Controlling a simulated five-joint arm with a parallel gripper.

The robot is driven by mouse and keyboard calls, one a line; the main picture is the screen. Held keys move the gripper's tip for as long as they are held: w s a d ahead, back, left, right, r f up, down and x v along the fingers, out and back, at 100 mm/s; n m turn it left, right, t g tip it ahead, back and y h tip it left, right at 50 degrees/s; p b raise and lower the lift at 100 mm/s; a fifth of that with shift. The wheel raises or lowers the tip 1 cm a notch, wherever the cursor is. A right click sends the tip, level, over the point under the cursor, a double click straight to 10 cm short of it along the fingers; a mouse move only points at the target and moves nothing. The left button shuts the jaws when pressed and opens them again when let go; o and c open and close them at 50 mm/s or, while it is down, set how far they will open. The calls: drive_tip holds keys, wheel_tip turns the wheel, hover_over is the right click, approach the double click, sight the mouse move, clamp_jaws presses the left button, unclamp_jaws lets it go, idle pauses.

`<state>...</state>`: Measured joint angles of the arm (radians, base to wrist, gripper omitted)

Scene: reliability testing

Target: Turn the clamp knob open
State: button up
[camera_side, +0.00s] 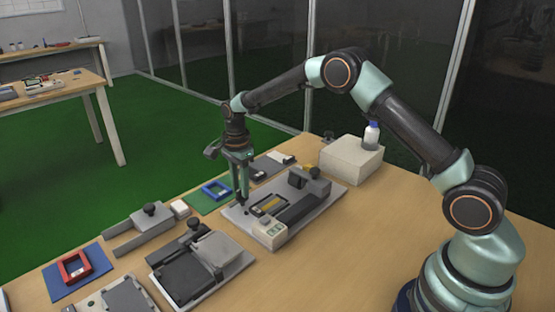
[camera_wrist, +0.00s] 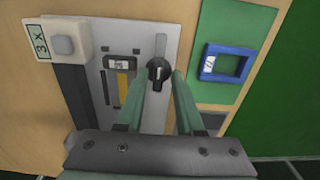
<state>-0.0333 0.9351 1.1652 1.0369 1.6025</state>
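A black clamp knob (camera_wrist: 158,69) with a pale pointer mark shows in the wrist view on a light grey plate (camera_wrist: 143,45), at the foot of an upright-looking grey bar (camera_wrist: 160,46). I see a gap on the left of the knob; contact on the right cannot be told. In the side view the knob is hard to make out behind the fingers.
Beside the knob is a slot with a yellow strip (camera_wrist: 123,86). A cream box marked "3 X" (camera_wrist: 58,42) stands on the plate. A blue frame (camera_wrist: 227,63) lies on a green mat (camera_wrist: 225,24). Other fixtures, including a red frame (camera_side: 74,267), crowd the table's left side.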

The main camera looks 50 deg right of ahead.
drive_tip(key=shift+d+r, duration=0.1)
drive_tip(key=shift+r, duration=2.05)
drive_tip(key=shift+r, duration=0.1)
drive_tip(key=shift+s+r, duration=0.1)
drive_tip(key=shift+r, duration=0.25)
drive_tip(key=s+r+n+t, duration=0.3)
drive_tip(key=s+r+n, duration=0.6)
drive_tip(key=r, duration=0.4)
drive_tip(key=s+n+t, duration=0.1)
drive_tip(key=s+n, duration=0.3)
drive_tip(key=s, duration=0.4)
drive_tip(key=s+d+r+n+t, duration=0.1)
drive_tip(key=s+n, duration=0.4)
drive_tip(key=s, duration=0.2)
drive_tip(key=shift+s+d+r+t, duration=0.3)
drive_tip(key=shift+s, duration=0.1)
